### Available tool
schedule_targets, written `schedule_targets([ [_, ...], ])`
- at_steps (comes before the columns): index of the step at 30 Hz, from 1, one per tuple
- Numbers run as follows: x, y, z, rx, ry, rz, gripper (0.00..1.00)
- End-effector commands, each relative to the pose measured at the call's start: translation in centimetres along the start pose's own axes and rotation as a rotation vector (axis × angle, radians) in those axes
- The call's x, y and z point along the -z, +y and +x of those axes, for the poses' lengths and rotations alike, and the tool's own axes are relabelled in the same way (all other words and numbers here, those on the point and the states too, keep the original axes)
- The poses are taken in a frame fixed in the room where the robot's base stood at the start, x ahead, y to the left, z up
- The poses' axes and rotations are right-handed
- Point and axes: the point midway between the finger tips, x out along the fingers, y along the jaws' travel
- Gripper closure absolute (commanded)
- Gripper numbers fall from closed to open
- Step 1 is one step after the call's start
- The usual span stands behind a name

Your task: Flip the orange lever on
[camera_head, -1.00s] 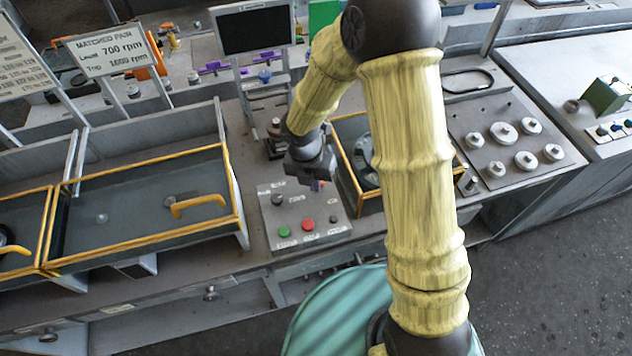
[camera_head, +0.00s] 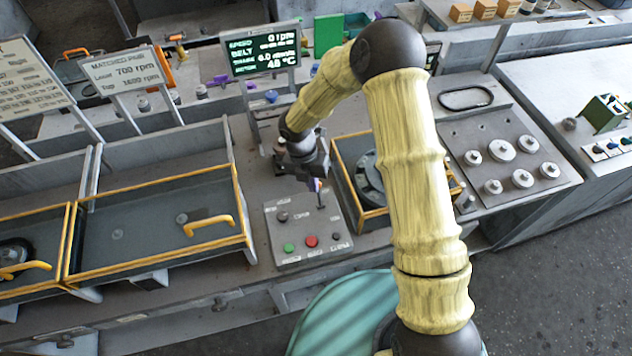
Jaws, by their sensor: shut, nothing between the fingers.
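My gripper (camera_head: 316,184) is shut and empty. It points down at the upper right part of a grey control box (camera_head: 288,258). The box has a green button (camera_head: 289,248), a red button (camera_head: 311,241) and dark knobs. A small dark stalk shows just below the fingertips; I cannot tell whether they touch it. No orange lever stands out clearly on the box, and my gripper hides part of its top edge. A small orange bar (camera_head: 178,38) shows on the back bench, far from my gripper; I cannot tell whether it is the lever.
A lit display (camera_head: 262,50) reads speed, belt and temperature lines. Yellow-edged covers with yellow handles (camera_head: 208,225) lie left of the box. A yellow-framed housing (camera_head: 345,160) stands close to the gripper's right. A plate with several round weights (camera_head: 502,148) is further right.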

Motion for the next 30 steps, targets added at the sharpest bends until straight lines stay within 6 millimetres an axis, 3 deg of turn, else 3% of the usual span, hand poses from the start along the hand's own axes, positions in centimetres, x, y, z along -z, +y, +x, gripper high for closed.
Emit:
schedule_targets([
  [10,-0.1,-0.5,-1.5,-0.002,0.001,0.007,1.0],
  [24,0.0,-0.5,-1.8,-0.003,0.001,0.006,1.0],
  [30,0.5,-0.4,-3.1,-0.003,0.001,0.009,1.0],
])
